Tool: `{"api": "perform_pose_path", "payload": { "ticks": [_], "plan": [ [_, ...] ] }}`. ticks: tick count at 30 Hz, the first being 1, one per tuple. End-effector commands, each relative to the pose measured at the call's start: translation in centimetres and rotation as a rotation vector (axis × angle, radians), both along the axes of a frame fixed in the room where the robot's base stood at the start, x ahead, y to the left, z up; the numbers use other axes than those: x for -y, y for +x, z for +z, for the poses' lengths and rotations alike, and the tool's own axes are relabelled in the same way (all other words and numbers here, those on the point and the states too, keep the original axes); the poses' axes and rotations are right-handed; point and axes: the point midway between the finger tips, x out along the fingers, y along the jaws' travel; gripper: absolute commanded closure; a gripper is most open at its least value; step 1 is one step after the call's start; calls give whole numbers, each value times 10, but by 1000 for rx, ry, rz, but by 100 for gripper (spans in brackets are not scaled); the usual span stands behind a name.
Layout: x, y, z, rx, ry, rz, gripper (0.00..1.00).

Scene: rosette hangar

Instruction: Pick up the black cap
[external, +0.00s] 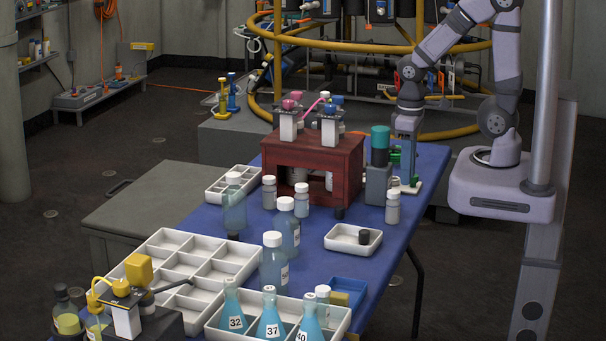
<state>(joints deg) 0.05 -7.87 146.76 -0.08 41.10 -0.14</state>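A small black cap (364,237) sits inside a shallow white tray (341,246) on the right part of the blue table. My arm reaches in from the upper right, and my gripper (406,178) points down at the table's far right, behind and to the right of the tray. The gripper is apart from the black cap. Its fingertips are small and partly hidden by a grey block with a green-topped bottle, so I cannot tell whether it is open or shut.
A dark red wooden stand (313,160) and several white-capped bottles stand behind and left of the tray. Large divided white trays (165,242) and blue flasks (270,322) fill the near end.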

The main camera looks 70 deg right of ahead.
Motion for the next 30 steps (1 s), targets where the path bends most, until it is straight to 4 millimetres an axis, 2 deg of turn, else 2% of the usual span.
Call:
{"api": "perform_pose_path", "payload": {
  "ticks": [1, 6, 8, 9, 10, 19, 25, 30],
  "plan": [
    [0, 0, 11, 0, 0, 1, 71],
    [0, 0, 28, 0, 0, 1, 71],
    [0, 0, 28, 0, 0, 1, 69],
    [0, 0, 27, 0, 0, 1, 59],
    [0, 0, 26, 0, 0, 1, 56],
    [0, 0, 24, 0, -1, 0, 56],
    [5, 14, 6, 22, -27, -56, 56],
    [16, 48, -27, 90, -80, -198, 56]
  ]
}}
